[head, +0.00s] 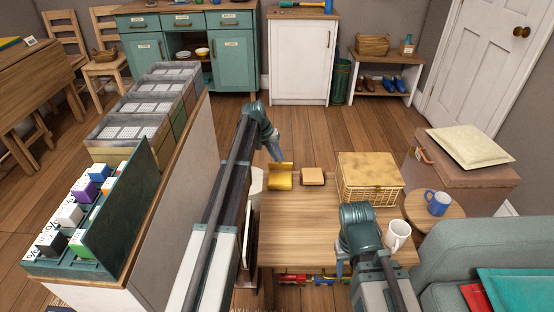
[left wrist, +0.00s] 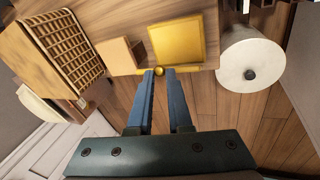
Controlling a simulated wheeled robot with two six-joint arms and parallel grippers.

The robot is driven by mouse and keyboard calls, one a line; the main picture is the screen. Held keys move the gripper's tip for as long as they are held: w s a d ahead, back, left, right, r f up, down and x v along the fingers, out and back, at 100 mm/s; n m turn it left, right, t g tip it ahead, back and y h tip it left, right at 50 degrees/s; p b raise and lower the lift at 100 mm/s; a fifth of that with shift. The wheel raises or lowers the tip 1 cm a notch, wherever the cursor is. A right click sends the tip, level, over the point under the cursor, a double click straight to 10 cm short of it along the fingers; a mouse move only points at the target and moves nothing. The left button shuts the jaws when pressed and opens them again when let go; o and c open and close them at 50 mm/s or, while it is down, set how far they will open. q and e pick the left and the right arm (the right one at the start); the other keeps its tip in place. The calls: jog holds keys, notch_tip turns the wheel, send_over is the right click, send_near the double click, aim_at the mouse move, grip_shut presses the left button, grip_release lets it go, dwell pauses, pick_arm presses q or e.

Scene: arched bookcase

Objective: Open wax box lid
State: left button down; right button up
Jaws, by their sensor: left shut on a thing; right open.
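The golden-yellow wax box (head: 281,184) sits on the wooden table near its far left edge. In the head view it shows a bright upper part at the back and a lower part in front, so the lid looks tilted up. In the left wrist view the box is a yellow square (left wrist: 178,48) with a raised rim. My left gripper (head: 279,159) is at the far side of the box, shut on its lid edge. In the left wrist view its blue fingertips (left wrist: 160,72) meet that edge. My right gripper (head: 340,271) is open and empty near the front edge.
A tan block (head: 312,177) lies just right of the box. A wicker basket (head: 370,180) and white mug (head: 397,235) stand further right. A white cylinder (left wrist: 250,62) is beside the table. The table's middle (head: 298,225) is clear.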

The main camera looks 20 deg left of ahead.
pick_arm(q)
jog(key=shift+w+a+r, duration=0.1)
jog(key=shift+w+a, duration=0.1)
jog(key=shift+w, duration=0.45)
jog(key=shift+w+a+r, duration=0.1)
jog(key=shift+w+a, duration=0.05)
jog(key=shift+w, duration=0.45)
jog(key=c, duration=0.9)
grip_release()
jog(key=shift+o, duration=0.2)
jog(key=shift+s+r, duration=0.1)
jog(key=shift+r, duration=0.05)
jog(key=p+v, duration=1.3)
jog(key=shift+r, duration=0.25)
jog(key=shift+a, duration=0.1)
